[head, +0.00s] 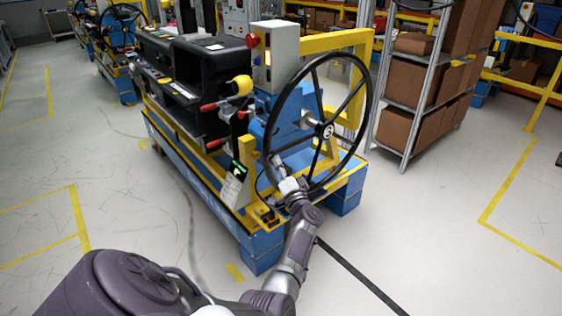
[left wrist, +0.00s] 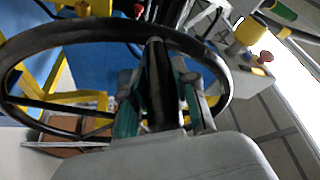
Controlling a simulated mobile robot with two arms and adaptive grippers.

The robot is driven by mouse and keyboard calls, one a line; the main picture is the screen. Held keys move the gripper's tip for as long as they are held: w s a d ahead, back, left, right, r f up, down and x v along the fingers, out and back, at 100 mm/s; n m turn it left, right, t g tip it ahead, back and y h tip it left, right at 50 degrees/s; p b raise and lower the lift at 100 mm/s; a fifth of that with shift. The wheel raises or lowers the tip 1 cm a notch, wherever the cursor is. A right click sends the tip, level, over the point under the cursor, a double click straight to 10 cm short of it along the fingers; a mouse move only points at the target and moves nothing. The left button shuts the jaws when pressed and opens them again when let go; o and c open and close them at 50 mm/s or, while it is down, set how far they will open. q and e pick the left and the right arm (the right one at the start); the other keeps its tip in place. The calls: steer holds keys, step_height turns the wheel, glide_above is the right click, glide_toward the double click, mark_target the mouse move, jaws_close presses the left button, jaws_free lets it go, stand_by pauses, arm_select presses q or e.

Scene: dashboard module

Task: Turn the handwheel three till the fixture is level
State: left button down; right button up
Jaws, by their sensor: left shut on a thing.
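A large black handwheel (head: 326,131) with spokes and a pale hub stands upright on the right end of the near fixture. My left gripper (head: 277,164) is at the lower left of its rim. In the left wrist view the green-padded fingers (left wrist: 161,104) are shut around a dark bar of the handwheel (left wrist: 35,40); whether it is rim, spoke or handle is hard to tell. The black dashboard module (head: 185,85) sits on the blue and yellow fixture (head: 195,170). Its levelness cannot be judged here. My right gripper is not in view.
A grey control box (head: 284,50) stands above and behind the wheel. Red-handled clamps (head: 212,106) jut from the module's side. A shelf with cardboard boxes (head: 405,95) is at the right. The floor in front is open, with yellow markings.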

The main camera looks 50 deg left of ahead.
arm_select(q)
steer(key=shift+r, duration=0.15)
stand_by(0.3)
steer(key=c, duration=0.9)
jaws_free()
steer(key=shift+s+d+f, duration=0.15)
steer(key=shift+d+f, duration=0.1)
steer(key=shift+d, duration=0.2)
steer(key=v, duration=0.6)
steer(key=shift+s+d, duration=0.15)
steer(key=shift+d, duration=0.1)
